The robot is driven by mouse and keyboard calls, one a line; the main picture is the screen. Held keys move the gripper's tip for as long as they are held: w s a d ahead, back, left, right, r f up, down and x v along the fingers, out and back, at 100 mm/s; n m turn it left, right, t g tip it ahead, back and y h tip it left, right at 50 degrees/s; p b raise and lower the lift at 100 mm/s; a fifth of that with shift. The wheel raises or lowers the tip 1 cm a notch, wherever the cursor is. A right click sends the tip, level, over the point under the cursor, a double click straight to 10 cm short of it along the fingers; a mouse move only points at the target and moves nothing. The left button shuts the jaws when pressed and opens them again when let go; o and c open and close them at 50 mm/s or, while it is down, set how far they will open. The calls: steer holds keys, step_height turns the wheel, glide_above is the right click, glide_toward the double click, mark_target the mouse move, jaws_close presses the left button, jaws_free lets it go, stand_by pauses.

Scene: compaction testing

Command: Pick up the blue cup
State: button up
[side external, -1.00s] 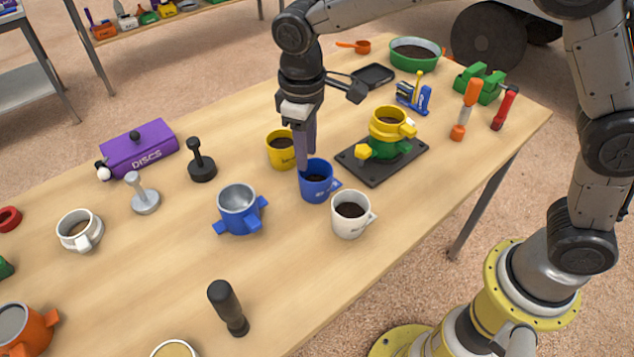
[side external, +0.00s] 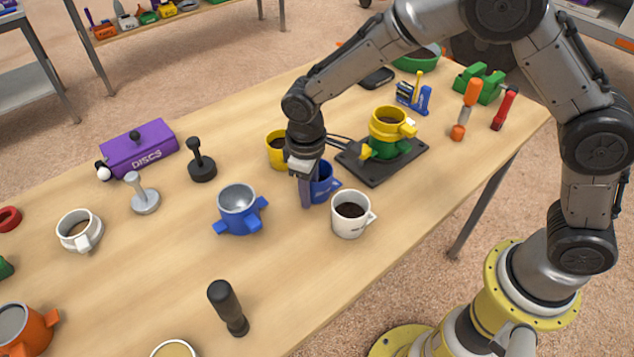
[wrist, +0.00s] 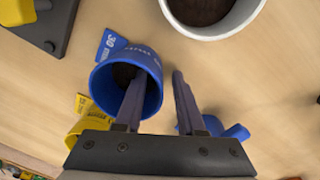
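The blue cup (side external: 325,183) stands upright on the table, partly hidden behind my gripper (side external: 306,192) in the side view. In the wrist view the blue cup (wrist: 150,62) shows its dark contents and its handle at the upper left. My gripper (wrist: 157,88) is open and low, straddling the cup's near wall. One finger reaches into the cup's mouth and the other is outside, with a visible gap to the wall.
A white cup (side external: 349,222) stands close in front, and a yellow cup (side external: 276,150) close behind. A blue mold (side external: 239,214) is to the left. A black plate (side external: 383,170) bears yellow and green parts (side external: 388,125) at the right. The table's front middle is mostly clear.

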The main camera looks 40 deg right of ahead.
jaws_close()
stand_by(1.4)
